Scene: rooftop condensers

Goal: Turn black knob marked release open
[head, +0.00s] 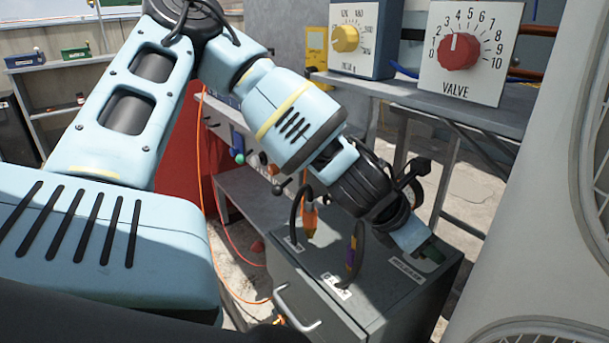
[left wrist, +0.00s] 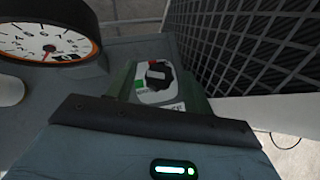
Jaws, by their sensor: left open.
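My right gripper is not in view.
The grey cabinet (head: 385,300) carries orange-handled and purple-banded items left of the gripper. A red valve dial (head: 459,52) and a yellow dial (head: 345,38) stand on a shelf behind. A round gauge (left wrist: 47,42) is left of the knob. A pale housing (head: 545,200) bounds the right.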

